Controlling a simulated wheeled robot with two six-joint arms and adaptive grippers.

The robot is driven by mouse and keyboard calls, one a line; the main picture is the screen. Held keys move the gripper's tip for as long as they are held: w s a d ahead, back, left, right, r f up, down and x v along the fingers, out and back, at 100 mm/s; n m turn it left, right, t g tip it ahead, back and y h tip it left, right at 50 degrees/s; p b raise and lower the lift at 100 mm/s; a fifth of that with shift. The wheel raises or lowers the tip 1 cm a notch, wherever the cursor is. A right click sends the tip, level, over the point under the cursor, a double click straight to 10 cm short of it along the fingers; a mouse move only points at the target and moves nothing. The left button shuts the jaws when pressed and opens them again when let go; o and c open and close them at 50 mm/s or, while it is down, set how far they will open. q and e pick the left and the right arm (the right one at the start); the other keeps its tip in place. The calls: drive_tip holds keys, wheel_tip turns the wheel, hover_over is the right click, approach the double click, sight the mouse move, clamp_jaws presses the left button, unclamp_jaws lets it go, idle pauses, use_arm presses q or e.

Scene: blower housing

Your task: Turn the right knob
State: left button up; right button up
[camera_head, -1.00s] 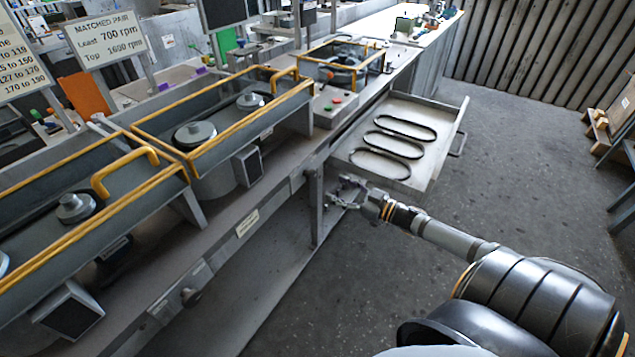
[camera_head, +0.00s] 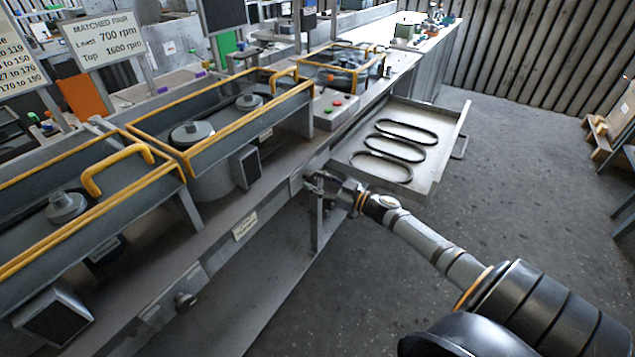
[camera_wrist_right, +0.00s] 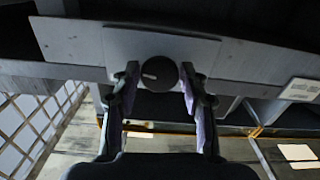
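In the right wrist view, a round dark knob (camera_wrist_right: 159,73) with a pale mark sits on a grey plate, between the two fingers of my right gripper (camera_wrist_right: 160,78). The fingers are spread, one on each side of the knob, with narrow gaps showing; contact is not clear. In the head view, my right gripper (camera_head: 318,183) is at the front rail of the bench, just left of the open drawer, and hides the knob there. Another knob (camera_head: 185,299) is on the same rail, lower left. My left gripper is not in view.
An open drawer (camera_head: 452,130) with several black belts juts out just right of my right gripper. A bench leg (camera_head: 316,225) stands below it. Yellow-edged guards (camera_head: 225,128) over pulleys line the bench top. Open floor (camera_head: 540,210) lies to the right.

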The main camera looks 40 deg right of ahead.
drive_tip(key=c, duration=0.6)
drive_tip(key=shift+n, duration=0.4)
drive_tip(key=n, duration=0.3)
drive_tip(key=shift+d, duration=0.1)
drive_tip(key=n, duration=0.4)
drive_tip(key=shift+n, duration=0.3)
drive_tip(key=n, duration=0.5)
drive_tip(key=shift+d+b, duration=0.1)
drive_tip(key=shift+b, duration=0.2)
drive_tip(key=n+b, duration=0.1)
drive_tip(key=n, duration=0.4)
drive_tip(key=shift+r+n, duration=0.1)
drive_tip(key=shift+n, duration=0.3)
